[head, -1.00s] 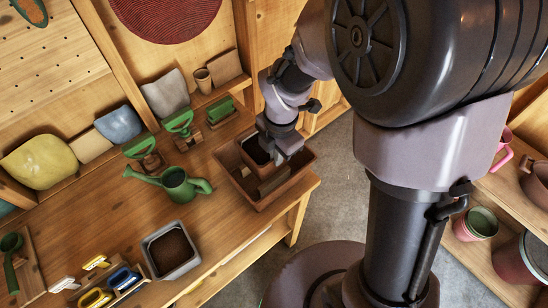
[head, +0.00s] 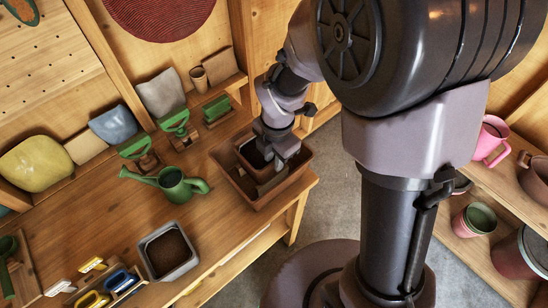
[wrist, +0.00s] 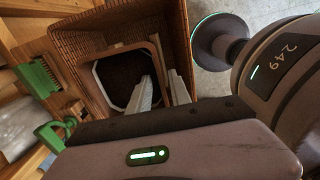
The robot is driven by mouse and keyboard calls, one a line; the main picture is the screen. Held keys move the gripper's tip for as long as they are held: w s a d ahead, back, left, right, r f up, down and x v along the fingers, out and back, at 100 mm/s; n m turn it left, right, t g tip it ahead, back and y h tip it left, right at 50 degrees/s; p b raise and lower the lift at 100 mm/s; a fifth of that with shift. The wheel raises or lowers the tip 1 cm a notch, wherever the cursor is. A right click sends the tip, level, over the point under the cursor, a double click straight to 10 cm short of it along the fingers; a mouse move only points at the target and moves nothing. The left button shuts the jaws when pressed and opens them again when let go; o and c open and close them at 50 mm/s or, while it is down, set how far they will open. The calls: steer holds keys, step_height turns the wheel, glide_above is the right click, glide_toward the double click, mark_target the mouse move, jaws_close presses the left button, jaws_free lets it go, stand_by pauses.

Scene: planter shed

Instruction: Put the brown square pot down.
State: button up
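The brown square pot (wrist: 122,80), with dark soil in it, is inside a larger brown rectangular planter box (wrist: 75,42). In the head view the pot (head: 246,154) shows at the back left of the box (head: 238,188), partly hidden by my wrist. My gripper (wrist: 160,82) points down into the box. One pale finger is inside the pot and the other outside, with the pot's wall between them, and it looks shut on that wall. I cannot see the pot's bottom or whether it touches the box's floor.
A green watering can (head: 174,186) stands left of the box on the wooden bench (head: 90,215). Green-handled tools (head: 174,122) are behind. A grey pot of soil (head: 168,252) stands near the front edge. The box sits at the bench's right end, close to the edge.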

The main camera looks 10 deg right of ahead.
steer(key=s+d+r+m+t+p, duration=0.15)
steer(key=r+m, duration=0.25)
steer(key=r, duration=0.5)
steer(key=s+d+r+m+p, duration=0.1)
steer(key=s+r+m+p, duration=0.1)
steer(key=r+m, duration=0.5)
steer(key=s+d+r+m+t+y, duration=0.1)
steer(key=s+r+m+t, duration=0.3)
steer(key=m, duration=1.4)
steer(key=s+d+r, duration=0.1)
steer(key=s+r, duration=0.3)
steer(key=s, duration=0.2)
steer(key=shift+d+r+y, duration=0.25)
steer(key=shift+r+y, duration=0.05)
steer(key=shift+r, duration=0.05)
steer(key=shift+w+f, duration=0.1)
